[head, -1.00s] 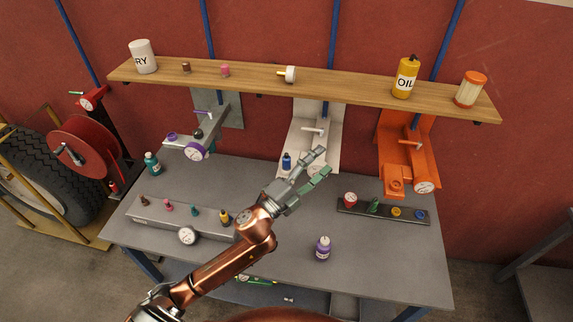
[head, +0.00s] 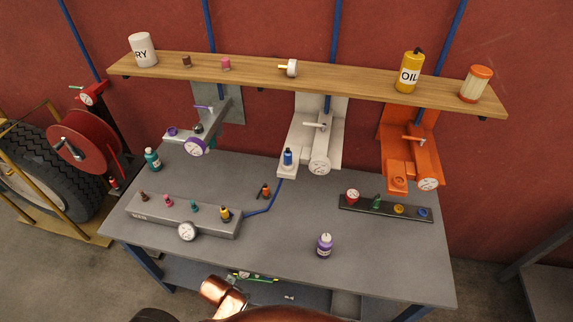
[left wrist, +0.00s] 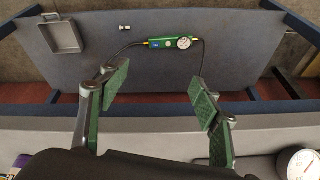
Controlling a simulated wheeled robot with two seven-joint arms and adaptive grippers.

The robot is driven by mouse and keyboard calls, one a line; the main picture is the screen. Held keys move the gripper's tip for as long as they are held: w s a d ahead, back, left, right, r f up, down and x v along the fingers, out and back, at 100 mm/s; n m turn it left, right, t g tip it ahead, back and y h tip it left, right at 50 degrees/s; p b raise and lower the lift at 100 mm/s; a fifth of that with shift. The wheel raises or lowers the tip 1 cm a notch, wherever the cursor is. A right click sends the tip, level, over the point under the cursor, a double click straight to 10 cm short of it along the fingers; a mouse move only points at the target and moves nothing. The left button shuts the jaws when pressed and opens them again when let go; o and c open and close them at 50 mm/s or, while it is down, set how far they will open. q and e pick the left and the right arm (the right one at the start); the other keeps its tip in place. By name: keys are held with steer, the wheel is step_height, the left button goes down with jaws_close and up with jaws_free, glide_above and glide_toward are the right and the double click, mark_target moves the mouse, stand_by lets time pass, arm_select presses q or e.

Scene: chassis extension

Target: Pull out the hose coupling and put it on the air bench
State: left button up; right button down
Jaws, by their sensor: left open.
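I cannot tell for sure which part is the hose coupling. A blue fitting (head: 287,157) stands upright at the white station (head: 293,166). An orange and black fitting (head: 265,191) stands on the grey bench (head: 285,225) beside a blue hose (head: 262,211) that runs to the grey block. My left gripper (left wrist: 160,85) is open and empty in the left wrist view, above a low shelf (left wrist: 150,75). On that shelf lie a green gauge unit (left wrist: 172,44) with dark hoses and a small silver fitting (left wrist: 124,28). My right gripper is not in view.
A grey block (head: 170,218) with several small fittings is at left. A purple bottle (head: 325,246) stands front centre. A dark strip (head: 385,207) and an orange station (head: 405,165) are at right. A wooden shelf (head: 340,79) hangs above.

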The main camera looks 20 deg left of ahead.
arm_select(q)
steer(key=s+d+f+g+b, duration=0.1)
steer(key=s+f+b, duration=0.15)
steer(key=f, duration=1.15)
steer(key=s+f+g+b, duration=0.15)
steer(key=s+f, duration=0.25)
steer(key=f, duration=1.1)
steer(key=s+f+b, duration=0.5)
steer(key=s+f, duration=1.2)
steer(key=f, duration=0.2)
steer(key=shift+s+m+h+b, duration=0.3)
steer(key=shift+s+m, duration=0.1)
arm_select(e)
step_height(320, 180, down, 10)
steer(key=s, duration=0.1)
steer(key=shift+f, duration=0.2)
arm_select(q)
steer(key=shift+d, duration=0.1)
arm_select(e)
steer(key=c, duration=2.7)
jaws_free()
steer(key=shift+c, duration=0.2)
